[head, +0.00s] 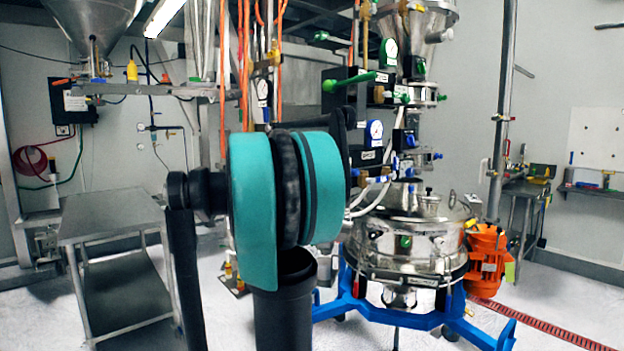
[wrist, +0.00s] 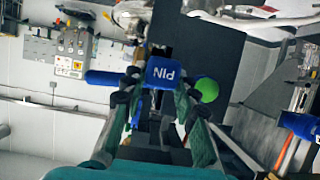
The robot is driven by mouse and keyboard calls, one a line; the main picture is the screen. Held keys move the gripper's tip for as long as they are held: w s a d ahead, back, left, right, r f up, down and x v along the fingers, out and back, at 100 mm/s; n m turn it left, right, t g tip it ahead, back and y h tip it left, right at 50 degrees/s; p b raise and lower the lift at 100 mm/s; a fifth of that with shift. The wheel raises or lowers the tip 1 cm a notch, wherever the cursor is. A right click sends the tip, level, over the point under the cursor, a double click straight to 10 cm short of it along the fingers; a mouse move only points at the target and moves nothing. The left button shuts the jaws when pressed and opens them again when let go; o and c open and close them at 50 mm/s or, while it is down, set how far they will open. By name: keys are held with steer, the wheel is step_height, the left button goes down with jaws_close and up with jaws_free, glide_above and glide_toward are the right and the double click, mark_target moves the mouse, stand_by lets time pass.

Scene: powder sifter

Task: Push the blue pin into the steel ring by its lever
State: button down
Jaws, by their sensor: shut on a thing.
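The blue pin (wrist: 162,72) is in the middle of the wrist view, a blue block with white lettering upside down. A blue bar (wrist: 103,78), perhaps its lever, reaches out to its left. My gripper (wrist: 158,88) is closed around the blue piece, one finger on each side, in front of a dark panel. In the head view my own teal and black arm stands in front, and my gripper's fingertips cannot be made out there. I cannot pick out the steel ring with certainty in either view, nor tell how deep the pin sits.
A green round knob (wrist: 206,90) is just right of my fingers. In the head view a green lever (head: 350,80) and gauges line the column above the steel sifter vessel (head: 405,250), on a blue frame (head: 385,312). An orange motor (head: 487,262) stands right; a steel table (head: 110,215) left.

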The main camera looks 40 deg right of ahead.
steer(key=shift+w+d, duration=0.2)
steer(key=shift+d, duration=2.35)
steer(key=c, duration=1.1)
jaws_free()
steer(key=v, duration=1.2)
